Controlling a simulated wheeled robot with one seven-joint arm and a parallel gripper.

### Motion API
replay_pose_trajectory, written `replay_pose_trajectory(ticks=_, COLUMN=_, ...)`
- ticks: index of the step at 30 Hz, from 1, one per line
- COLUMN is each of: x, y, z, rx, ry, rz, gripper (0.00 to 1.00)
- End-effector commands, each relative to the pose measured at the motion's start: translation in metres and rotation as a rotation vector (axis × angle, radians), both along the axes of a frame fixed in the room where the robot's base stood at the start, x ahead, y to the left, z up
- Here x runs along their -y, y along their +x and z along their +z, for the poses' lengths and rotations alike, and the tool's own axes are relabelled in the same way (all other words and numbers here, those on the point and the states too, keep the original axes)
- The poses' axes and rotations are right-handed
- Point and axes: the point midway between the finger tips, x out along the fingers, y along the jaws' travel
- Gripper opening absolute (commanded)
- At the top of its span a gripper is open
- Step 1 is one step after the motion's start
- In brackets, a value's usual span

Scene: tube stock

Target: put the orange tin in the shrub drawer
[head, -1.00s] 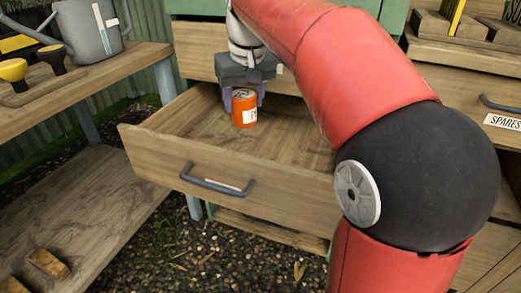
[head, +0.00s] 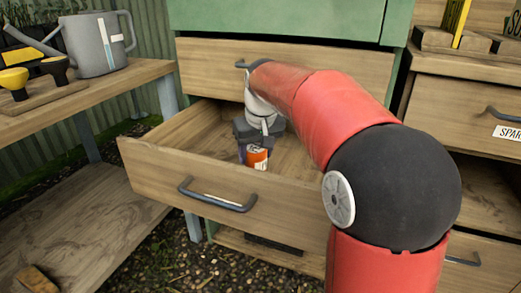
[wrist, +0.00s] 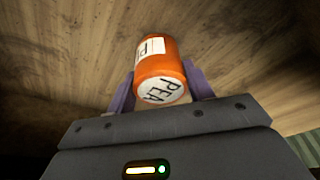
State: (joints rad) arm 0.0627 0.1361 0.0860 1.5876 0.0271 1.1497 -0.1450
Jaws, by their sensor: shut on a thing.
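The orange tin (head: 257,157) is inside an open wooden drawer (head: 160,165), near the drawer's floor; I cannot tell whether it touches the floor. My gripper (head: 254,155) is shut on the tin. In the wrist view the orange tin (wrist: 160,62) sits between the two purple fingers of my gripper (wrist: 160,85), with a white lid marked "PEA" towards the camera and a white label on its side. The drawer floor (wrist: 60,60) shows around the tin.
A closed drawer (head: 340,70) is above the open one. A cabinet at right has a drawer labelled "SPARES" (head: 508,133), partly cut off. The open drawer looks otherwise empty.

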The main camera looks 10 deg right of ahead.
Motion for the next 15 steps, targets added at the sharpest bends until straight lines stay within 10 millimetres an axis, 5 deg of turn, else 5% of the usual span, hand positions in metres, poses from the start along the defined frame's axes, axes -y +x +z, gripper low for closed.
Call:
replay_pose_trajectory(ticks=5, x=0.019, y=0.025, z=0.000, rx=0.000, ry=0.000, rz=-0.004, gripper=0.25)
replay_pose_trajectory(ticks=15, x=0.018, y=0.025, z=-0.012, rx=0.001, ry=0.000, rz=-0.001, gripper=0.25)
